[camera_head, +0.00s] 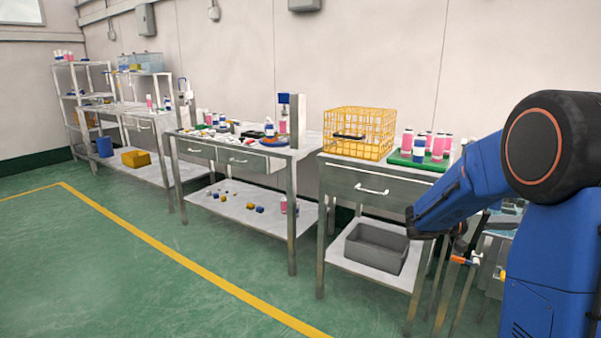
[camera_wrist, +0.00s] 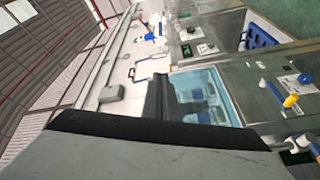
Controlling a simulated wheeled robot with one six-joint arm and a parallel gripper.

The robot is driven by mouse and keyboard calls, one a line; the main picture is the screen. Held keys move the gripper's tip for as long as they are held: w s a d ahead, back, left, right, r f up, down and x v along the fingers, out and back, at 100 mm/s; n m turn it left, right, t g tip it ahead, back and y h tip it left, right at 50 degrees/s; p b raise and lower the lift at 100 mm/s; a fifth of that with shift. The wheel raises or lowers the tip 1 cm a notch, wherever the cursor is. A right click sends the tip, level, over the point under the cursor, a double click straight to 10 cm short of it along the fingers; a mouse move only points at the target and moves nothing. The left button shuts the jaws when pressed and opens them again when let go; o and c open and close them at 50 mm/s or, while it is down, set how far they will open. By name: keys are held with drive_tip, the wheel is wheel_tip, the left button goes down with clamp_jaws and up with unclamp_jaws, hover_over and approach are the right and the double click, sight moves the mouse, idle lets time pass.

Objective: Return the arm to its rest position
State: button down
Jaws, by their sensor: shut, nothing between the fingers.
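My blue arm (camera_head: 465,190) is bent at the right side of the head view, with its black and orange joint high and the forearm sloping down to the left. My gripper (camera_wrist: 163,88) shows in the wrist view as dark fingers beyond the grey wrist housing. It is shut, with nothing seen between the fingers. In the head view the gripper end is small and dark below the forearm, partly mixed with the bench behind it.
A steel bench (camera_head: 350,185) near the arm bears a yellow wire basket (camera_head: 360,132) and a green tray (camera_head: 402,160) of pink and white cans. A grey bin (camera_head: 376,247) sits on its lower shelf. Cluttered benches continue left. The green floor (camera_head: 130,260) at left is clear.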

drive_tip(key=s+a+f+n+t+y, duration=0.1)
drive_tip(key=s+a+f+y, duration=0.3)
drive_tip(key=s, duration=0.5)
drive_tip(key=s+a+f+n+y, duration=0.1)
drive_tip(key=s+a+f+y, duration=0.1)
drive_tip(key=s+a+y, duration=0.5)
drive_tip(key=s+a+f+n+t+y, duration=0.1)
drive_tip(key=s+a+n+t+y, duration=0.1)
drive_tip(key=s+a, duration=0.3)
drive_tip(key=s+a+f+n+t+y, duration=0.2)
drive_tip(key=s+a+t+y, duration=0.3)
drive_tip(key=a, duration=0.8)
drive_tip(key=shift+f+n+y, duration=0.3)
